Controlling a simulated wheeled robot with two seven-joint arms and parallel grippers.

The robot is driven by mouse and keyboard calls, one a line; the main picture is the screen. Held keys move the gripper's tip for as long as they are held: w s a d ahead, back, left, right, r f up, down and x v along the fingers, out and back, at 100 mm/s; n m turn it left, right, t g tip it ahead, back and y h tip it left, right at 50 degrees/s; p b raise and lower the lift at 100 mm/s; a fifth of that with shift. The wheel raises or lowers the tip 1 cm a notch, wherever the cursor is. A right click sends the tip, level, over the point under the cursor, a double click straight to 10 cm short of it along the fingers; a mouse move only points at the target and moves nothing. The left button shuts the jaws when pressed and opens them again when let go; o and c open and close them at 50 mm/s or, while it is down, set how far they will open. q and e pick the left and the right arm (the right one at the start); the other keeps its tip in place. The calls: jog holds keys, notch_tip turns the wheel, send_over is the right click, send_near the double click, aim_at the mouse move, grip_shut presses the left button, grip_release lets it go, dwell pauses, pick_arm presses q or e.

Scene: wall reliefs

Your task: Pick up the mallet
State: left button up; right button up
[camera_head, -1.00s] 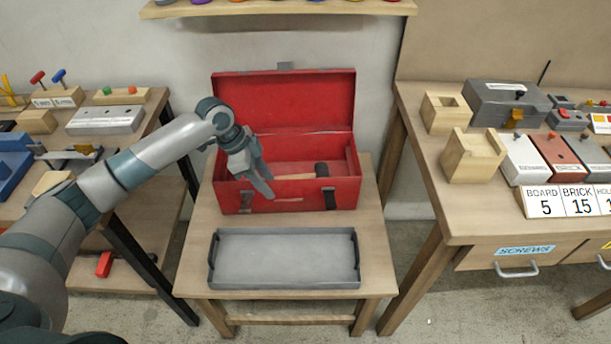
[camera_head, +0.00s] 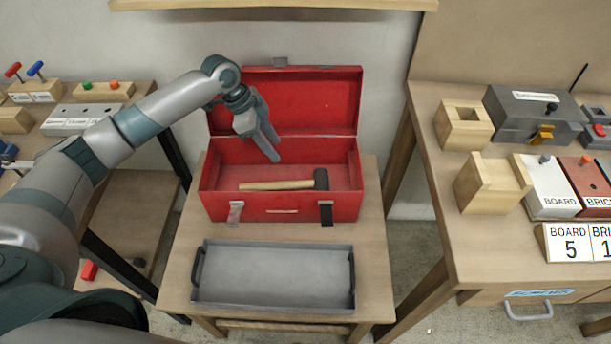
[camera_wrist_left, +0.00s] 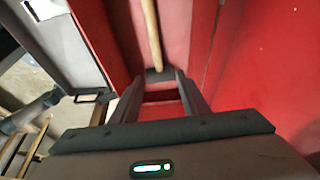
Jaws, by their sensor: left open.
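A mallet with a pale wooden handle (camera_head: 272,185) and a dark head (camera_head: 321,179) lies inside the open red toolbox (camera_head: 222,203), handle to the left and head to the right. My left gripper (camera_head: 275,149) is open and empty above the toolbox, fingers pointing down, apart from the mallet. In the left wrist view, the mallet handle (camera_wrist_left: 152,28) runs away from the camera's near side, and the dark head (camera_wrist_left: 160,75) appears between the open fingers (camera_wrist_left: 160,92). My right gripper is not in view.
The toolbox lid (camera_head: 310,103) stands open at the back. A grey tray (camera_head: 272,275) lies in front of the box on the wooden table (camera_head: 172,270). A right-hand bench (camera_head: 455,220) holds wooden blocks and boxes. A shelf (camera_head: 270,4) hangs above.

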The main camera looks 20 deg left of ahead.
pick_arm(q)
jog(key=p, duration=0.1)
send_over(282, 185)
jog(key=w, duration=0.1)
jog(key=shift+f, duration=2.6)
jog(key=p+x, duration=0.1)
jog(key=x, duration=0.5)
jog(key=shift+w, duration=0.1)
jog(key=shift+d+f, duration=0.1)
jog(key=shift+f, duration=0.05)
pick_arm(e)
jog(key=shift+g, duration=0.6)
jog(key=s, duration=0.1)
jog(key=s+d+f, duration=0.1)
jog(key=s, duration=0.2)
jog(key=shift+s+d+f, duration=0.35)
pick_arm(q)
jog(key=shift+f, duration=0.15)
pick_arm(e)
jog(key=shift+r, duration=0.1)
